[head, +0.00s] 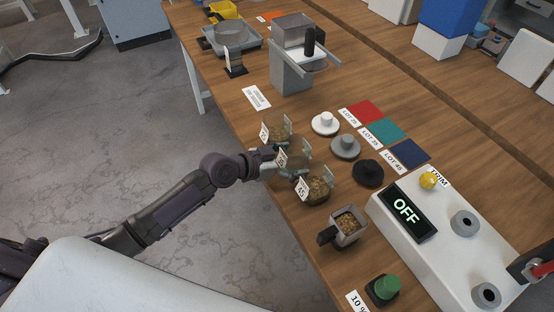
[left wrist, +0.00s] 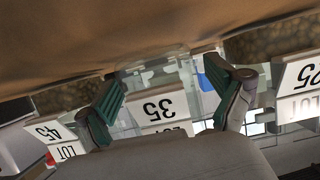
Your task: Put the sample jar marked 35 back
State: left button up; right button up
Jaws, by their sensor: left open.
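The sample jar marked 35 (head: 297,153) is a clear square jar with a white label, standing on the wooden table between two similar jars. The jar marked 25 (head: 277,131) is on its far side and the jar marked 45 (head: 317,187) on its near side; both hold brownish grains. My left gripper (head: 279,164) is at the 35 jar's label side. In the left wrist view, which is upside down, the open fingers (left wrist: 172,97) stand either side of the 35 label (left wrist: 158,106), with gaps visible. Whether they touch the jar is unclear. My right gripper is not in view.
White, grey and black knobbed lids (head: 345,147) lie right of the jars, beside red, teal and blue lot squares (head: 386,132). A scoop of grains (head: 347,226) and a white box reading OFF (head: 452,247) are nearer. A metal hopper (head: 291,72) stands farther back.

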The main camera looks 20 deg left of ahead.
pick_arm(q)
jog(key=b+v, duration=0.2)
jog(key=v, duration=0.9)
jog(key=shift+s, duration=0.3)
jog(key=shift+a+r, duration=0.1)
jog(key=shift+a, duration=0.05)
jog(key=s+a+f+n+y, duration=0.1)
jog(key=a+f+n+y, duration=0.35)
jog(key=f, duration=0.85)
jog(key=a+f+n+y, duration=0.1)
jog(key=a+f+y, duration=0.1)
jog(key=a+f, duration=0.85)
jog(key=s+d+f+n+g+y, duration=0.1)
jog(key=s+f+g, duration=0.1)
jog(key=s+f, duration=0.65)
jog(key=s+d+f+n+g+y, duration=0.1)
jog(key=s+f+g+y, duration=0.1)
jog(key=s+f, duration=0.65)
jog(key=s+d+f+g, duration=0.1)
jog(key=s+d+f, duration=0.2)
jog(key=s, duration=0.4)
jog(key=s+d+f+g, duration=0.2)
jog(key=s+f, duration=0.3)
jog(key=s, duration=0.2)
jog(key=s+d+f+g, duration=0.1)
jog(key=s+d+f, duration=0.2)
jog(key=s+f, duration=0.2)
jog(key=shift+s+d+m+g, duration=0.3)
jog(key=shift+s+m, duration=0.15)
jog(key=shift+s, duration=0.8)
